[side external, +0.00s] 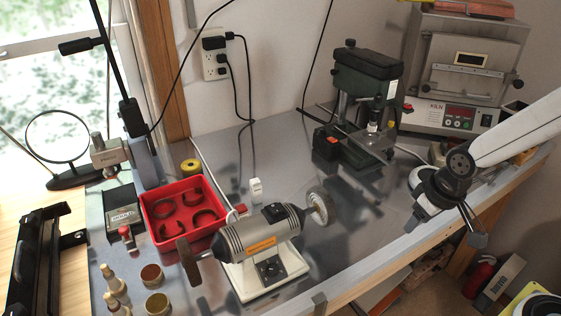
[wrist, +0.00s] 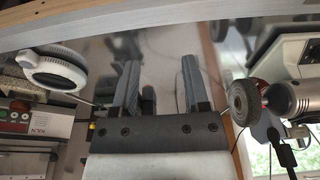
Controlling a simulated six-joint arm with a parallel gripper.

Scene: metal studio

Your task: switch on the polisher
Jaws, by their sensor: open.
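The polisher (side external: 258,236) is a grey bench motor with an orange label on a white base, standing on the metal bench. A pale buffing wheel (side external: 319,208) is on its right end and a brown wheel (side external: 189,262) on its left. A black dial (side external: 271,269) is on the base front and a black box (side external: 276,212) on top. Whether it is on cannot be told. My gripper (side external: 445,234) is open and empty over the bench's front edge, well right of the polisher. In the wrist view the fingers (wrist: 159,72) are apart, with part of the polisher (wrist: 291,94) at right.
A red tray (side external: 180,240) with ring-shaped parts sits left behind the polisher. A green drill press (side external: 362,88) and a kiln (side external: 462,75) stand at the back. Small jars (side external: 153,276) and bottles are at front left. Bench between polisher and gripper is clear.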

